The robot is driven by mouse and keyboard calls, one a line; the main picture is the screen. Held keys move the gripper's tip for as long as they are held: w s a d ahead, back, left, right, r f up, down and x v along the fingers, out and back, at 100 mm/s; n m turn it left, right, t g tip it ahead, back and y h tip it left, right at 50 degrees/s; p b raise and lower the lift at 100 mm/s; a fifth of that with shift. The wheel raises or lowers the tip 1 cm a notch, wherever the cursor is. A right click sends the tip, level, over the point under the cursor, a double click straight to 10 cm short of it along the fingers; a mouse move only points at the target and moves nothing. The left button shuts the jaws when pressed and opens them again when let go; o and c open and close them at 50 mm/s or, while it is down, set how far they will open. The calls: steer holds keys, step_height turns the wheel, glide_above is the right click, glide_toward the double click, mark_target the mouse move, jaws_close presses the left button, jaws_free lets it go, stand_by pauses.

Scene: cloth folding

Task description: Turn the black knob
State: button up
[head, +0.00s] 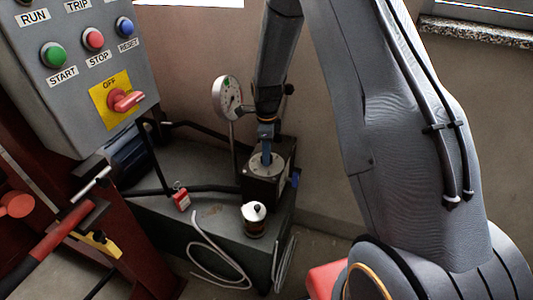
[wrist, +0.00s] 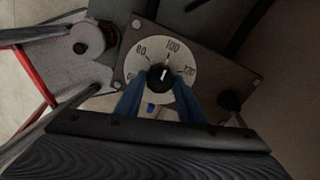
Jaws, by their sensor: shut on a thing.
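The black knob (wrist: 160,77) sits at the centre of a round, light dial plate (wrist: 189,60) marked 60, 80, 100 and 120. Its white mark points up, roughly toward 100. My gripper (wrist: 160,92) has its blue fingers on either side of the knob, shut on it. In the head view, my gripper (head: 266,156) comes down from above onto the dial plate (head: 257,171) on top of a dark box (head: 258,190). The knob is hidden by the fingers there.
A round gauge (head: 227,98) on a thin stem stands just left of my gripper. A white-capped jar (head: 254,216) stands in front of the box, and a red padlock (head: 181,199) lies to the left. A grey control panel (head: 70,105) with a red OFF switch (head: 124,100) is at upper left.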

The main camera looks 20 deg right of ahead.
steer(key=shift+w, duration=0.1)
steer(key=o, duration=1.1)
steer(key=shift+c, duration=0.2)
steer(key=shift+r, duration=0.1)
step_height(320, 180, up, 8)
steer(key=shift+f+b, duration=0.15)
steer(key=shift+b, duration=0.75)
steer(key=s+r+n, duration=0.3)
steer(key=s+n, duration=0.8)
steer(key=s, duration=0.1)
steer(key=s+r+n, duration=0.4)
steer(key=s+n, duration=0.7)
steer(key=s, duration=0.2)
steer(key=shift+a+t, duration=0.3)
steer(key=shift+t, duration=0.1)
